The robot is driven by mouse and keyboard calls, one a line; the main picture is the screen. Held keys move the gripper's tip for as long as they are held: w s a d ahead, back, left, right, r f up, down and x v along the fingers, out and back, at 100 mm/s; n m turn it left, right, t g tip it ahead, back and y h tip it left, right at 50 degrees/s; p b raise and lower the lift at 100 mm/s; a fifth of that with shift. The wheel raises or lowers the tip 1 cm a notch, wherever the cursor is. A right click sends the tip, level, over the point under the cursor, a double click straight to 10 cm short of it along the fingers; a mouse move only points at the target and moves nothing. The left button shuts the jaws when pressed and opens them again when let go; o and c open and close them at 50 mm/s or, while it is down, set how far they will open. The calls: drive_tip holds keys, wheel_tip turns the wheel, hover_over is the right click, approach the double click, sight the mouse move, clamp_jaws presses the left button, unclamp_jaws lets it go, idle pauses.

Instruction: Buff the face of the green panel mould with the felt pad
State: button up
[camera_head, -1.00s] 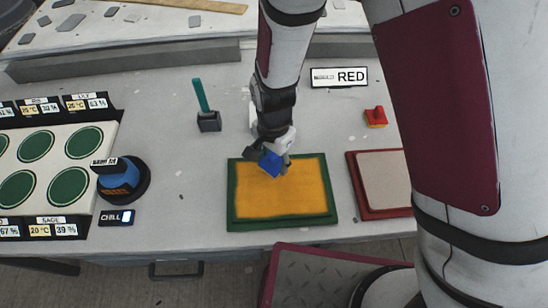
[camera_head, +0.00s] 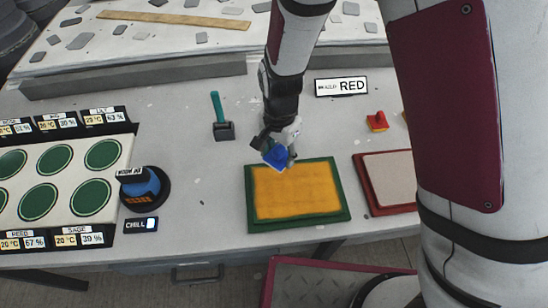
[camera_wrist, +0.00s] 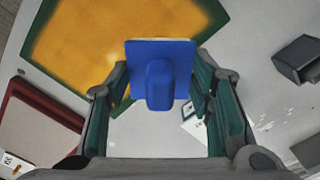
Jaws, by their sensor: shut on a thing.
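The green panel mould (camera_head: 341,208) lies flat on the bench, with a green border around a mottled yellow-orange face. It also fills the upper left of the wrist view (camera_wrist: 45,45). My gripper (camera_head: 279,147) is shut on the blue felt pad (camera_head: 276,158), a square plate with a raised block-shaped grip. In the wrist view the pad (camera_wrist: 183,52) sits between my gripper's two fingers (camera_wrist: 160,88). The pad is at the mould's far edge, left of its middle. Its underside is hidden, and I cannot tell whether it touches the mould.
A red-bordered mould (camera_head: 374,198) lies close on the right. A dark block with a teal handle (camera_head: 222,130) stands behind left. A blue-black device (camera_head: 145,189) and tray of green discs (camera_head: 60,180) are left.

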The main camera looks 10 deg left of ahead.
drive_tip(key=shift+r+p, duration=0.65)
drive_tip(key=shift+r, duration=0.7)
